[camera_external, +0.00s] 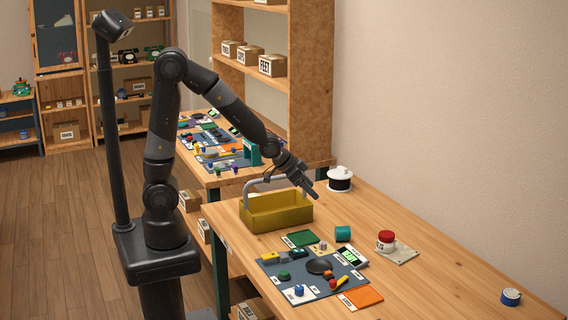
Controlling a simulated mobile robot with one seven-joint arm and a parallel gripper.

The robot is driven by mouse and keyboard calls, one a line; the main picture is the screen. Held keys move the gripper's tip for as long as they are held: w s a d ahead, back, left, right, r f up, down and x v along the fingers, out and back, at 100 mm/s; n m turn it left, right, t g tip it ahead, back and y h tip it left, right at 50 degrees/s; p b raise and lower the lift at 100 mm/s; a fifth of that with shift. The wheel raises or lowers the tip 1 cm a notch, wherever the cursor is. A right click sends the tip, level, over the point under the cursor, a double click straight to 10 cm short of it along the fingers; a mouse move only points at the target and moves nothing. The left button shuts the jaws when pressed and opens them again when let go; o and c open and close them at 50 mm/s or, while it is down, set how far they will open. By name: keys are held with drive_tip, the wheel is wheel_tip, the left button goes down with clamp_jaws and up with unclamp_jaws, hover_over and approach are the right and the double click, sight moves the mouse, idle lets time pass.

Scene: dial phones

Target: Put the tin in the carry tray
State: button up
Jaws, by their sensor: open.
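The carry tray (262,222) is a yellow open box with a grey arched handle, standing on the wooden table. A small round blue tin with a pale top (510,298) stands upright near the table's right end. My gripper (314,194) is open, above and beside the tray's back right corner, apart from the blue tin. The tray's inside is mostly hidden.
A dark mat (312,286) with several small parts, a green square (301,238) and an orange square (361,297) lie in front of the tray. A black and white spool-like object (340,179) stands behind. The table's right half is mostly clear.

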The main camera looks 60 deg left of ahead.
drive_tip(key=m+h, duration=0.1)
approach(340, 227)
drive_tip(key=w+f, duration=0.2)
drive_tip(key=x, duration=0.5)
drive_tip(key=shift+d+r, duration=0.15)
drive_tip(key=shift+d, duration=0.15)
drive_tip(key=shift+x, duration=2.7)
drive_tip(key=shift+s+a, duration=0.1)
drive_tip(key=shift+c, duration=0.4)
drive_tip(key=c, duration=1.1)
